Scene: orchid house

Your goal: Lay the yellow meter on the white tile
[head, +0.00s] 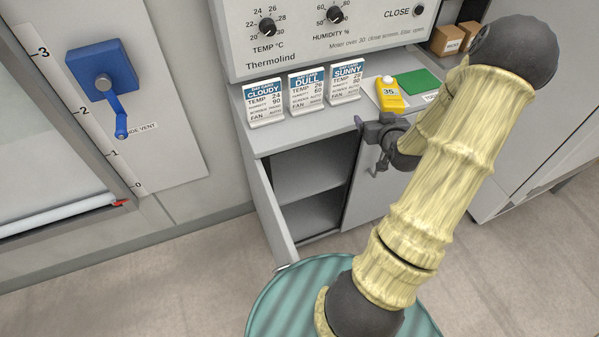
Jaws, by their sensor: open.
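My gripper (368,145) is dark grey, open and empty. It is in front of the cabinet's front edge, below and slightly left of the meter in the picture, apart from it.
A green square (420,82) lies right of the meter, partly behind my arm. Cards for cloudy (264,103), dull (307,92) and sunny (346,82) stand to the left. The cabinet door (271,213) hangs open. A control panel (330,30) rises behind.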

